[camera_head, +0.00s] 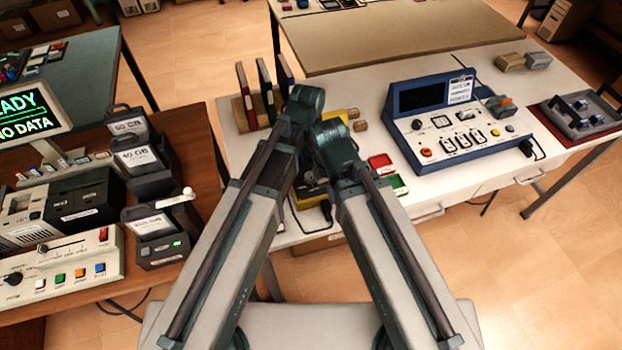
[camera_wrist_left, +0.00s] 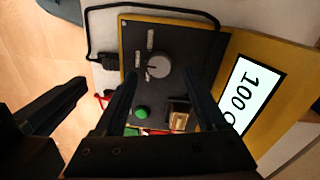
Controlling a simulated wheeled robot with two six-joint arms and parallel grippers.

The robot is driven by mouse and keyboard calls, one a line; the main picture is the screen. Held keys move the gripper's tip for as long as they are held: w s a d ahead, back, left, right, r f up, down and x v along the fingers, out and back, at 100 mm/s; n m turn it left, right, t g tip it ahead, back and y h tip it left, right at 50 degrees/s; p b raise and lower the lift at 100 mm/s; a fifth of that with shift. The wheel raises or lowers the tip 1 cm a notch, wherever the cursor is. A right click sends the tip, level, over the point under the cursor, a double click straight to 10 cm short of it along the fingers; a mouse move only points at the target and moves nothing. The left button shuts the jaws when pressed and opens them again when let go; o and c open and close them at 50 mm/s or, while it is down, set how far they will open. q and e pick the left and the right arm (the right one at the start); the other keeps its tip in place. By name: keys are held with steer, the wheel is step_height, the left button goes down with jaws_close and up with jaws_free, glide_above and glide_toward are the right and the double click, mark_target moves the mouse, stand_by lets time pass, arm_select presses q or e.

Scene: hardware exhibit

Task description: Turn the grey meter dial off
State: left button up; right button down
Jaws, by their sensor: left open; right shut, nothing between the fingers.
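The grey dial (camera_wrist_left: 158,66) sits on the dark panel of a yellow-edged meter (camera_wrist_left: 213,47) in the left wrist view. A short white pointer mark shows at its left side; the small labels beside it are unreadable. My left gripper (camera_wrist_left: 161,77) is open, with its fingers on either side of the dial in this view. I cannot tell whether they touch it. My right gripper (camera_wrist_left: 70,94) appears as a dark shut shape at the left, apart from the dial. In the head view my arms hide both grippers and most of the meter.
On the panel are a green button (camera_wrist_left: 142,112) and a switch (camera_wrist_left: 179,116). A display (camera_wrist_left: 249,95) reads 100 and a cut-off character. A blue console (camera_head: 412,100) and red and green trays (camera_head: 394,185) stand to the right.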

mark_target(311, 175)
arm_select(q)
steer(key=shift+s+f+b, duration=0.1)
steer(key=shift+f+b, duration=0.85)
steer(key=shift+f, duration=0.55)
arm_select(e)
steer(key=shift+f, duration=1.5)
arm_select(q)
steer(key=shift+r, duration=0.1)
arm_select(e)
steer(key=shift+r, duration=0.1)
arm_select(q)
jaws_close()
